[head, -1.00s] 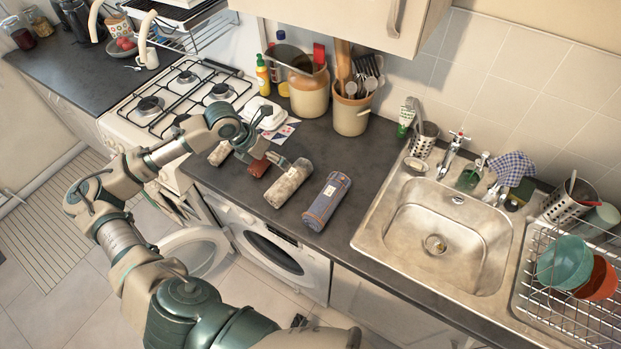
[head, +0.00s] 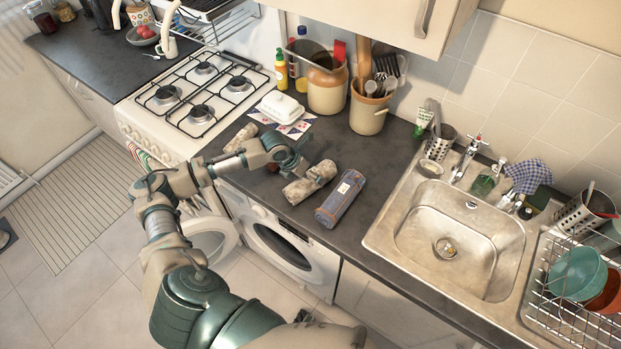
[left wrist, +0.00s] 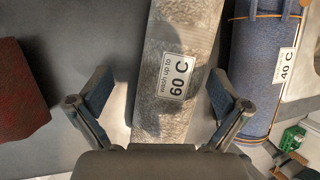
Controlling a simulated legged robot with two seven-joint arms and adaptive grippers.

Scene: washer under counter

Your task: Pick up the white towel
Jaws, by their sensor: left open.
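The pale, greyish-white rolled towel (head: 308,182) lies on the dark counter. In the left wrist view the towel (left wrist: 172,75) carries a label reading "wash up to 60 C". My left gripper (head: 296,165) is open above and at its left end. In the left wrist view the open fingers (left wrist: 158,85) stand on either side of the towel, with nothing held. A blue rolled towel (head: 340,198) lies just to its right, and its label reads "40 C" in the left wrist view (left wrist: 258,70). My right gripper is not in view.
A dark red roll (left wrist: 18,90) lies left of the white towel, and another pale roll (head: 240,138) lies farther left. The sink (head: 450,240) is to the right. A white butter dish (head: 281,106) and jars stand behind. The washer (head: 280,240) is below, its door open.

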